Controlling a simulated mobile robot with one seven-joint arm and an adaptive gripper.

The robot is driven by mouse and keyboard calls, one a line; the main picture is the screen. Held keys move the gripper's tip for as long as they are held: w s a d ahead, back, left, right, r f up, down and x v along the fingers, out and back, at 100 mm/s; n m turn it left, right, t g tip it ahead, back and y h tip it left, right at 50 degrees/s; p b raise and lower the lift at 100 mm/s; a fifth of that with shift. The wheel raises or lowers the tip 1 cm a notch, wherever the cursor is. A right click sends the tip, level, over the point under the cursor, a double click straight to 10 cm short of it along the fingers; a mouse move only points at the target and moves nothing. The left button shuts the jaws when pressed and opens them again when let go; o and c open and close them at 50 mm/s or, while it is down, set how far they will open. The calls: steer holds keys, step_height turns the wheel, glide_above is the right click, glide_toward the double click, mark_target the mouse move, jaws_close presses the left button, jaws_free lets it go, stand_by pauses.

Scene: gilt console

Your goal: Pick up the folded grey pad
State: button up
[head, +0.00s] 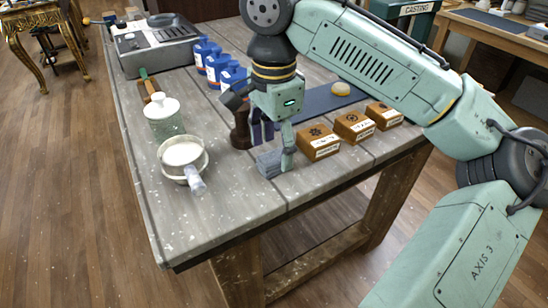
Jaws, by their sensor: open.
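The folded grey pad (267,164) lies on the grey wooden workbench near its front edge, in the middle of the head view. My gripper (284,162) points down at the pad's right end, with its fingers low by the bench top. One pale green finger shows clearly and covers part of the pad's right end; the other finger is hard to make out. The jaws are open. I cannot tell whether a finger touches the pad.
Several wooden blocks (320,142) stand just right of my gripper. A brown object (240,130) and purple items are close behind. A bowl (183,158) with a brush-like handle and a lidded jar (163,119) stand left. Blue bottles (217,69) stand farther back. The bench's front-left corner is clear.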

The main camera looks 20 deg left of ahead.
steer(key=shift+f, duration=1.4)
steer(key=shift+c, duration=0.5)
steer(key=c, duration=0.9)
steer(key=shift+o, duration=0.2)
steer(key=shift+r, duration=0.1)
steer(key=shift+r, duration=0.45)
step_height(320, 180, up, 2)
steer(key=shift+r+b, duration=0.1)
steer(key=shift+b, duration=0.3)
steer(key=s+d+r+b, duration=0.1)
steer(key=s+b, duration=0.2)
steer(key=s, duration=1.3)
steer(key=shift+d+r, duration=0.25)
steer(key=shift+r, duration=0.15)
